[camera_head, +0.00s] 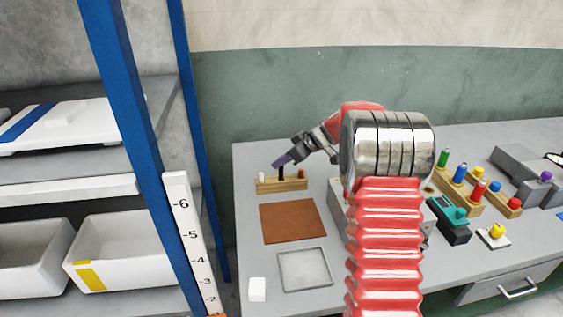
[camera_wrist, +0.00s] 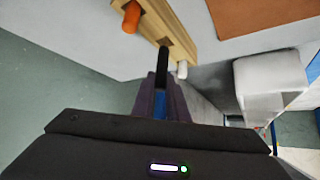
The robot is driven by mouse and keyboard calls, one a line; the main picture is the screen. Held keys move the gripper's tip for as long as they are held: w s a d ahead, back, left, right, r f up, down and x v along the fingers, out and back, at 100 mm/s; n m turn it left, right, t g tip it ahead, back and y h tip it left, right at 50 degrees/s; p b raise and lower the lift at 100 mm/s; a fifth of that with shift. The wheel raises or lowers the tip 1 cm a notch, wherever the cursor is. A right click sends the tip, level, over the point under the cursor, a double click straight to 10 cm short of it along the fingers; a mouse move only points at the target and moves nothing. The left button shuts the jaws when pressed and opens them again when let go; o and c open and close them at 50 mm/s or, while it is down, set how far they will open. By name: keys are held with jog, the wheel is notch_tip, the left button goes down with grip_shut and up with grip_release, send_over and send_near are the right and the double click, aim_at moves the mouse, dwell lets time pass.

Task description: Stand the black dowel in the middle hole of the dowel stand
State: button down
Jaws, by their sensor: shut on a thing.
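The dowel stand (camera_head: 270,187) is a light wooden block at the back left of the grey bench; it also shows in the wrist view (camera_wrist: 153,14). A white dowel (camera_head: 262,177) stands at its left end and an orange dowel (camera_head: 301,173) at its right end. My gripper (camera_head: 284,160) is shut on the black dowel (camera_head: 281,174) and points down over the stand's middle. In the wrist view the black dowel (camera_wrist: 162,66) reaches from my fingers to the middle, between the orange and white dowels. I cannot tell whether its end is inside the middle hole.
A brown mat (camera_head: 292,221) and a grey tray (camera_head: 304,268) lie in front of the stand. A white block (camera_head: 257,289) sits at the bench's front left. Colored pegs in wooden racks (camera_head: 462,190) stand at right. A blue shelf post (camera_head: 130,95) rises at left.

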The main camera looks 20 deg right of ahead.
aim_at(282, 177)
jog(key=shift+f, duration=2.3)
dwell(0.6)
jog(key=c, duration=1.7)
grip_release()
jog(key=shift+s, duration=0.1)
jog(key=shift+o, duration=0.2)
jog(key=shift+f, duration=0.1)
jog(key=v, duration=1.4)
jog(key=shift+d, duration=0.1)
